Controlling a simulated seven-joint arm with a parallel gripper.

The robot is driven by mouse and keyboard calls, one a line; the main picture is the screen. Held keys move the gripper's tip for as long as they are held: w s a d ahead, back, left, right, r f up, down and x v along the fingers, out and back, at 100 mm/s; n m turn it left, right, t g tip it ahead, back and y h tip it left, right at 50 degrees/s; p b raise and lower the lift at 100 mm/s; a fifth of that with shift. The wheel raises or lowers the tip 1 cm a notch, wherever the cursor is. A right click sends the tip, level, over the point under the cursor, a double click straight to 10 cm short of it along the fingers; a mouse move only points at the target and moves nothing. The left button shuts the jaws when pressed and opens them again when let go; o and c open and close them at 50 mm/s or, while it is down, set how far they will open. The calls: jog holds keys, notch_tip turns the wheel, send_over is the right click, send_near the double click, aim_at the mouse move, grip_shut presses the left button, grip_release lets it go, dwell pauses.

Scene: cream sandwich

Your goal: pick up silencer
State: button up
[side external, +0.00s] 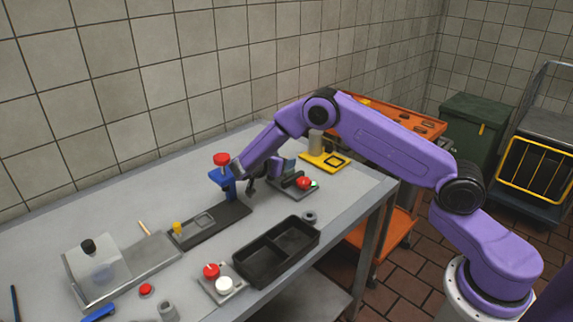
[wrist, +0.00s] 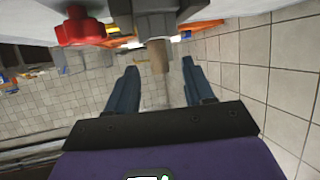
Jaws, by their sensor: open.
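I cannot tell for sure which thing is the silencer. A small dark grey ring-like part (side external: 309,217) lies near the right edge, and a grey cylindrical part (side external: 168,311) is at the near edge. My gripper (side external: 252,184) is low over the far half of the bench, just right of a blue stand with a red knob (side external: 221,160). In the wrist view, my gripper (wrist: 160,68) has its fingers apart, with a grey block with a tan peg (wrist: 158,55) beyond them.
A black two-compartment tray (side external: 258,272) is at the near right. A grey plate with red and white knobs (side external: 222,286) stands beside it. A clear box (side external: 98,262) is at the left. A tiled wall (side external: 120,90) bounds the back. The left rear bench is mostly clear.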

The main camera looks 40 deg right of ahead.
jog(key=x, duration=0.5)
jog(key=shift+c, duration=0.3)
grip_shut()
